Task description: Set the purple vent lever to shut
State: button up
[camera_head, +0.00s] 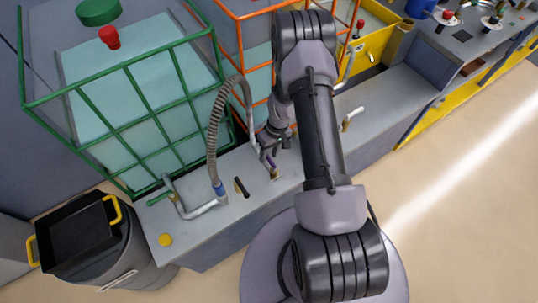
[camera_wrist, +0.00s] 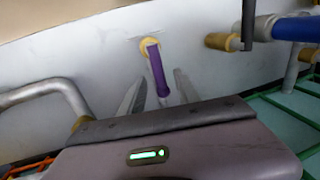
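The purple vent lever (camera_wrist: 158,72) sticks out from a brass fitting (camera_wrist: 150,42) on the pale bench surface in the wrist view. It also shows as a small purple piece in the head view (camera_head: 270,162), just beyond my gripper (camera_head: 277,140). In the wrist view my gripper (camera_wrist: 160,84) is open, with one finger on each side of the lever. Gaps show between the lever and both fingers, so it does not look gripped. The lever's lower end comes close to the gripper body. Any shut or open marking is not readable.
A black-handled fitting (camera_head: 241,187) and a blue-collared hose (camera_head: 213,130) stand to the left. A bent grey pipe (camera_wrist: 45,92) is near the lever. A green-caged tank (camera_head: 130,95) and an orange cage (camera_head: 245,45) stand behind. A white-handled valve (camera_head: 352,117) is right.

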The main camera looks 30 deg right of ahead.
jog(key=shift+c, duration=0.2)
grip_shut()
dwell(1.3)
